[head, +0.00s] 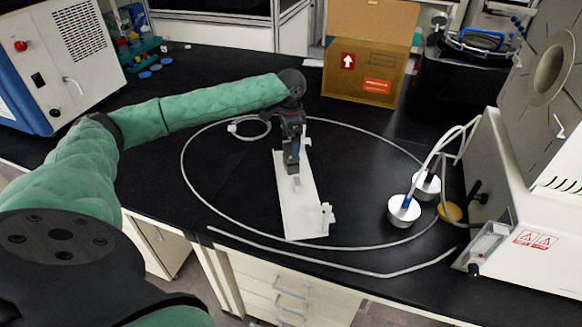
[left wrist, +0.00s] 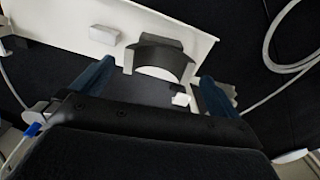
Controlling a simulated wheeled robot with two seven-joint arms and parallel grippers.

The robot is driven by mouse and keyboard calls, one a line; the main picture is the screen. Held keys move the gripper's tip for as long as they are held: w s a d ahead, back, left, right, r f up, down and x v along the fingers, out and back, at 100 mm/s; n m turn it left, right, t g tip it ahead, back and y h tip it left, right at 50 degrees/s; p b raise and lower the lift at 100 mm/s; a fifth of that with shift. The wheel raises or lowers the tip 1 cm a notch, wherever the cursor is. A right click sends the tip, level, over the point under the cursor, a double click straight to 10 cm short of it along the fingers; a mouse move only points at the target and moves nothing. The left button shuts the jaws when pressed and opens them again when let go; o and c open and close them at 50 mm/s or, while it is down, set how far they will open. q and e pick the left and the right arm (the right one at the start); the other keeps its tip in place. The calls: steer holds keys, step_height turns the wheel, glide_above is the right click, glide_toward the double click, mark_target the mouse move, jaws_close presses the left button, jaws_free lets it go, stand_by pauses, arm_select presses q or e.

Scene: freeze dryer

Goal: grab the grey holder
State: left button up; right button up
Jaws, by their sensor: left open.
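A dark grey curved holder (left wrist: 160,55) shows in the left wrist view at the white plate (left wrist: 85,12). My left gripper (left wrist: 157,72) is open, with one blue finger on each side of the holder and a gap to each. In the head view, my left gripper (head: 292,168) points down over the far half of the white plate (head: 303,222), which lies on the black bench. There the gripper hides most of the holder. I cannot tell whether the fingers touch the plate. My right gripper is not in view.
A thin grey hose (head: 184,178) loops around the plate on the bench. Two white-topped cylinders (head: 404,211) with cables stand to the right, beside a white machine (head: 530,235). A cardboard box (head: 368,55) stands behind. The bench left of the plate is mostly clear.

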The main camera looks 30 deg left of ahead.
mark_target(290, 148)
arm_select(q)
steer(key=shift+f+b, duration=0.3)
steer(key=shift+f, duration=0.25)
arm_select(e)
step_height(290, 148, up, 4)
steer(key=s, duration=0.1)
arm_select(q)
steer(key=shift+f, duration=0.15)
step_height(290, 148, down, 2)
steer(key=shift+f+p, duration=0.1)
steer(key=shift+p, duration=0.25)
step_height(290, 148, down, 4)
steer(key=shift+d+f+p, duration=0.1)
steer(key=shift+f+p, duration=0.05)
steer(key=shift+p, duration=0.75)
steer(key=shift+f, duration=0.45)
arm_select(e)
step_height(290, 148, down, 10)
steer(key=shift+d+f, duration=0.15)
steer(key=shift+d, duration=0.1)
arm_select(q)
steer(key=shift+c, duration=0.4)
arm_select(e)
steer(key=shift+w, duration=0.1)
arm_select(q)
steer(key=c, duration=1)
